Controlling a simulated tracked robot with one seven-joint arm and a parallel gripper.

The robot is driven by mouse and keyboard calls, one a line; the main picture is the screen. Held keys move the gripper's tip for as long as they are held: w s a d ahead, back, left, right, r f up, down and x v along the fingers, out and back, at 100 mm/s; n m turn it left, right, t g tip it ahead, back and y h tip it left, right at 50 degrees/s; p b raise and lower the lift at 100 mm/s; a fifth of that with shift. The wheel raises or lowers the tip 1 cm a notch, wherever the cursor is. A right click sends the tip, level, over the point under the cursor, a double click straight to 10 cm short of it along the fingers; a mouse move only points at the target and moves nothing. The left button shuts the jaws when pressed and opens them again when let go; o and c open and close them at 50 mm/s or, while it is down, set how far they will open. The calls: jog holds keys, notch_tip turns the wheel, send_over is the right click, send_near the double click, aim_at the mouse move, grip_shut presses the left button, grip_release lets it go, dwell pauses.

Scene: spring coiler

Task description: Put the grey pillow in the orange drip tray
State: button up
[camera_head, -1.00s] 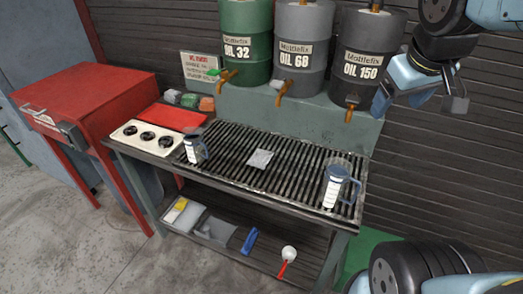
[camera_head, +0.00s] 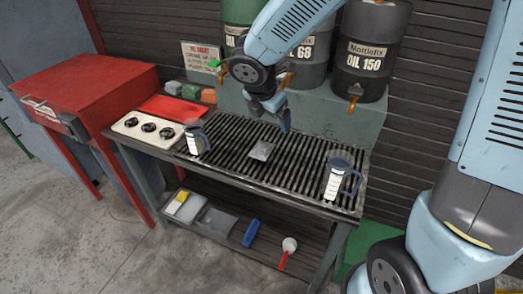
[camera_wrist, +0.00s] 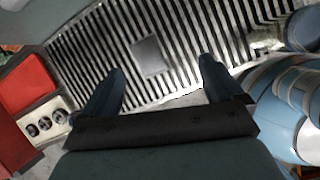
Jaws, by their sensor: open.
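The grey pillow (camera_head: 261,151), a small flat square, lies on the slatted grate in the middle of the bench. It also shows in the wrist view (camera_wrist: 149,56), just beyond and between my fingertips. The orange drip tray (camera_head: 172,108), a flat red-orange tray, lies at the back left of the bench. Its surface shows at the left in the wrist view (camera_wrist: 27,82). My gripper (camera_head: 270,116) is open and empty, above the back of the grate; its spread fingers show in the wrist view (camera_wrist: 162,72). It is apart from the pillow.
A measuring jug (camera_head: 197,139) stands left on the grate (camera_head: 230,140) and another jug (camera_head: 337,177) right. A knob panel (camera_head: 149,129) lies in front of the tray. Small coloured packs (camera_head: 190,91) sit behind it. Oil drums (camera_head: 370,50) stand at the back.

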aim_at(262, 146)
jog(key=a+f+n, duration=0.1)
jog(key=f, duration=0.2)
jog(key=w+a+f+n, duration=0.1)
jog(key=f, duration=0.3)
jog(key=w+a+f+n, duration=0.1)
jog(key=f, duration=0.2)
jog(key=shift+w+f, duration=0.25)
jog(key=shift+f, duration=0.1)
jog(key=shift+a+x, duration=0.1)
jog(key=shift+x, duration=1.2)
jog(key=shift+a+x, duration=0.15)
jog(key=shift+x, duration=1.15)
jog(key=shift+w, duration=0.2)
jog(key=c, duration=1.2)
jog(key=shift+r, duration=0.15)
